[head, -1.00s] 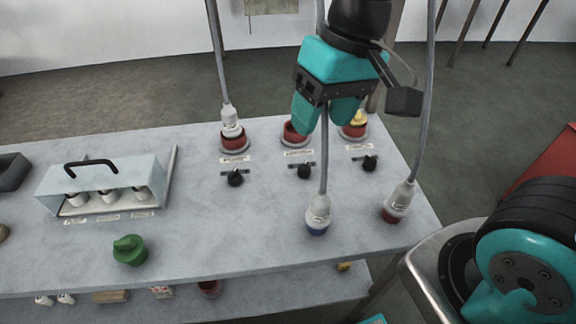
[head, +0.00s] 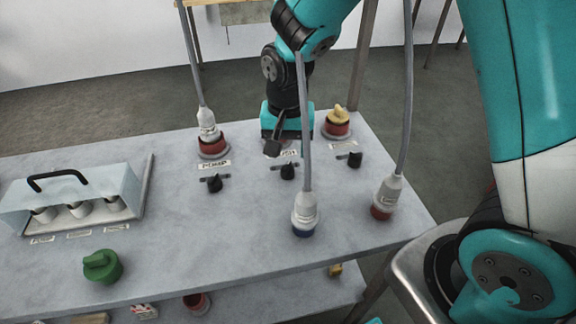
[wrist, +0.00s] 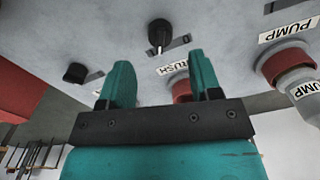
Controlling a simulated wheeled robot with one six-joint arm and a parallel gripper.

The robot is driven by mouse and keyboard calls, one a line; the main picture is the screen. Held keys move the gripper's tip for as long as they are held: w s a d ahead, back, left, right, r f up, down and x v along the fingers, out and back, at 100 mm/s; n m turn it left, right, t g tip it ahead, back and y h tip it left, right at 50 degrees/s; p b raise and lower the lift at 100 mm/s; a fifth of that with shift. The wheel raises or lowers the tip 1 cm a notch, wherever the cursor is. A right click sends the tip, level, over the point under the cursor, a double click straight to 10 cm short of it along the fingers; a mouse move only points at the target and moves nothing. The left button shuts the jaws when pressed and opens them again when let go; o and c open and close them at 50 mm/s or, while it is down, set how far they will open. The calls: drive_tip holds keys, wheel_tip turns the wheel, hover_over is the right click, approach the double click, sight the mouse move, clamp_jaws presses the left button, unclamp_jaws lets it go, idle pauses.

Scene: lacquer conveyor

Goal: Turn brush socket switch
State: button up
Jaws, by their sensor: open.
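The brush socket switch is a black knob on a dark plate, the middle one of three in the head view (head: 288,171) and at top centre in the wrist view (wrist: 160,35). A label partly reading "RUSH" (wrist: 172,68) lies between it and the brush socket. The red brush socket (wrist: 182,90) shows partly behind a finger in the wrist view; my arm hides it in the head view. My gripper (head: 284,140) is over that socket, just behind the knob. In the wrist view its teal fingers (wrist: 160,78) are apart and empty, with the knob beyond their tips.
The pump socket (head: 213,147) holds a grey plug; its switch (head: 214,184) is at left. A yellow-topped socket (head: 337,126) and another switch (head: 355,159) are at right. Cabled plugs stand in front (head: 305,215) (head: 385,197). A green knob (head: 102,267) is front left.

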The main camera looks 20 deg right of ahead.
sight(288, 165)
wheel_tip(288, 165, down, 6)
drive_tip(key=shift+r, duration=0.1)
drive_tip(key=c, duration=0.9)
drive_tip(key=shift+c, duration=0.2)
drive_tip(key=shift+n, duration=0.3)
drive_tip(key=n+p, duration=0.1)
drive_tip(key=n, duration=0.4)
drive_tip(key=shift+r+n+p, duration=0.1)
drive_tip(key=shift+n+p, duration=0.2)
drive_tip(key=n+p, duration=0.1)
drive_tip(key=n, duration=0.4)
drive_tip(key=shift+n, duration=0.3)
